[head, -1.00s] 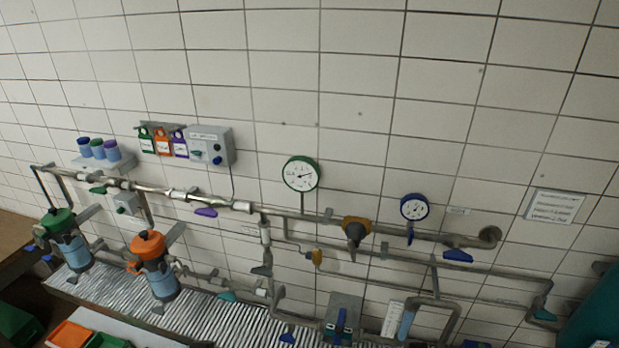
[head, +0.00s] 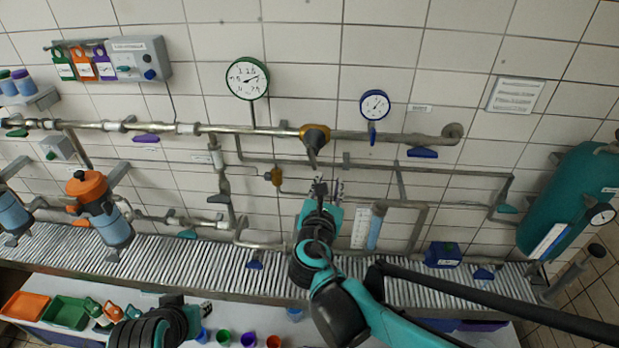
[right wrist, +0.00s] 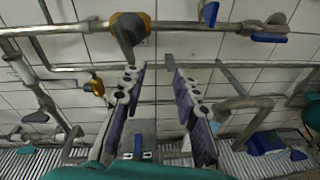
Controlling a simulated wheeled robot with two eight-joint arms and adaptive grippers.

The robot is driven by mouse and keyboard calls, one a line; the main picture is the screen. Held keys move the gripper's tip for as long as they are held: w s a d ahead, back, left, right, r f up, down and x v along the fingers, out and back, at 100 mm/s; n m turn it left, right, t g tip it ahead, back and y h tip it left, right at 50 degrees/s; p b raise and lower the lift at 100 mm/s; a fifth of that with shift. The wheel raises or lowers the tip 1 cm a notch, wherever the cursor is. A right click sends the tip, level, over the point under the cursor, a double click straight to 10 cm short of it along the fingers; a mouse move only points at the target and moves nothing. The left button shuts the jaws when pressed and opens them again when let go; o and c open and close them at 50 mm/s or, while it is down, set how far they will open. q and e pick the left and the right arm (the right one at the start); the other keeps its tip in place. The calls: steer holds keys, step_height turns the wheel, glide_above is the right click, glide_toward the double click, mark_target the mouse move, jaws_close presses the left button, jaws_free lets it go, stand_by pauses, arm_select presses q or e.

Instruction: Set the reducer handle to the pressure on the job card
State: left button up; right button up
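The reducer (head: 314,133) is a brass-coloured body on the upper pipe, with a grey handle (head: 312,155) hanging down. In the right wrist view the reducer (right wrist: 129,27) is at the top, just left of my fingers. My right gripper (head: 322,188) is below the handle in the head view; in the right wrist view its purple-padded fingers (right wrist: 158,72) are apart with nothing between them. A white card (head: 515,95) is on the wall at right; its text is too small to read. Part of my left arm shows at bottom left; its finger state is unclear.
A green-rimmed gauge (head: 247,78) is left of the reducer and a blue-rimmed gauge (head: 374,105) right of it. A small brass valve (head: 274,176) is on the lower pipe. A teal tank (head: 570,200) stands at far right. Grey grating (head: 170,252) runs below.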

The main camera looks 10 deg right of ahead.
mark_target(311, 160)
steer(key=w+n, duration=0.2)
steer(key=w, duration=0.1)
steer(key=w+a+n+t+b, duration=0.1)
steer(key=w+n, duration=0.1)
steer(key=w, duration=0.1)
steer(key=w+a+n+t+y, duration=0.1)
steer(key=w+n, duration=0.1)
steer(key=w, duration=0.1)
steer(key=shift+w+a+r, duration=0.1)
steer(key=shift+w+a, duration=0.15)
jaws_close()
